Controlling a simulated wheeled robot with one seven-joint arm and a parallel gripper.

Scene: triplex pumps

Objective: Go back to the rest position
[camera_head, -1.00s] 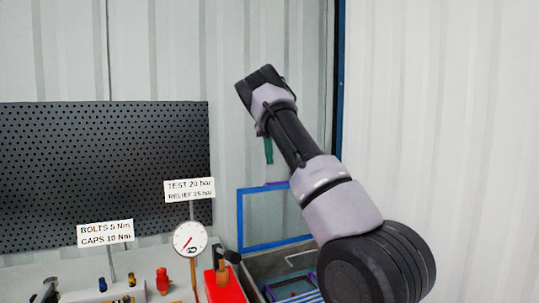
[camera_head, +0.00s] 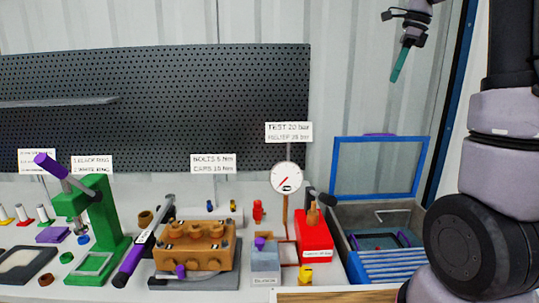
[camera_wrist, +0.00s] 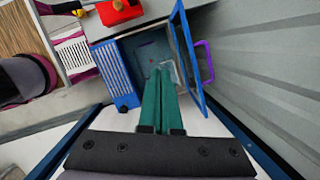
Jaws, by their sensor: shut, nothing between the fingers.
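My gripper (camera_head: 401,62) hangs high at the upper right in the head view, in front of the ribbed wall and above the blue-framed bin. Its teal fingers are together and hold nothing. In the wrist view the shut gripper (camera_wrist: 162,75) points down toward the grey bin (camera_wrist: 120,45) with the open blue lid frame (camera_wrist: 188,60). The fingers look well above it, and I see no contact. My arm bends along the right side of the head view.
The bench holds a bronze pump block (camera_head: 195,243), a green press (camera_head: 97,215), a red pump (camera_head: 314,240) and a pressure gauge (camera_head: 287,178). The blue lid frame (camera_head: 380,138) stands upright behind the bin (camera_head: 350,215). Air around my gripper is clear.

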